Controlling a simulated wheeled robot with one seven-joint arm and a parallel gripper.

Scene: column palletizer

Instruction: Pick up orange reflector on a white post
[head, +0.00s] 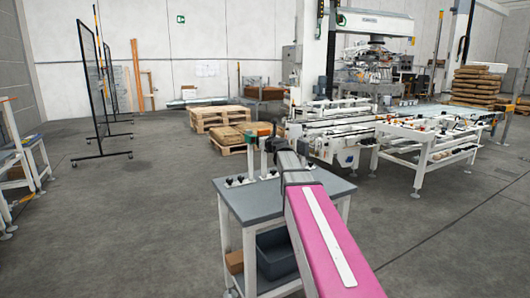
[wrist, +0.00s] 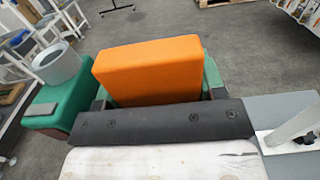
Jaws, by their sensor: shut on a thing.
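The orange reflector (wrist: 148,68) is a box-shaped block in the middle of the wrist view, with green edges beside and below it. It shows small in the head view (head: 264,128), at the far end of my arm. My gripper (wrist: 155,97) is shut on the orange reflector; its dark body hides the lower part. In the head view my gripper (head: 273,146) is above the grey-topped table (head: 318,188). The reflector's own white post is hidden in the wrist view, and I cannot tell whether its base touches the table.
A green block (wrist: 68,100) with a grey cylinder (wrist: 56,64) stands left of the reflector. Another white post (wrist: 294,124) is at right. A dark bin (head: 278,256) and brown box (head: 234,262) sit low in the table. Open floor lies left; conveyors (head: 425,138) stand right.

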